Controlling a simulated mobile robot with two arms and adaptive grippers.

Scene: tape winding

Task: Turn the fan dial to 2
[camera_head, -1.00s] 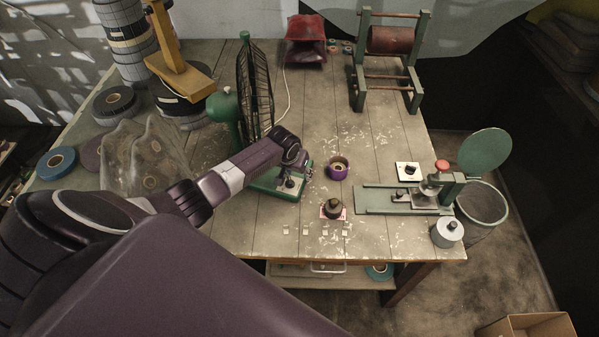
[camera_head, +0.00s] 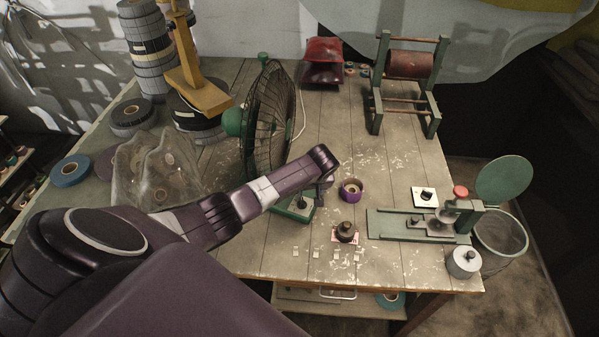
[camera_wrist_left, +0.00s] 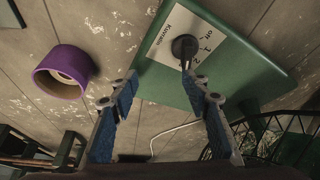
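The green fan (camera_head: 268,115) stands on the table, and its green base (camera_head: 293,211) is partly hidden behind my left arm. In the left wrist view the base (camera_wrist_left: 235,75) carries a white label with "off", "1" and "2" beside a black dial (camera_wrist_left: 186,47). The dial also shows in the head view (camera_head: 303,203). I cannot tell for sure which mark it points to. My left gripper (camera_wrist_left: 159,77) is open and empty; its right finger in the wrist view is close to the dial, and contact is unclear. My right gripper is not in view.
A purple tape roll (camera_head: 351,190) lies right of the fan base. A black-knobbed stamp (camera_head: 346,231), a green press fixture (camera_head: 415,227) and a white switch plate (camera_head: 425,196) lie further right. A crumpled clear bag (camera_head: 150,170) is at left.

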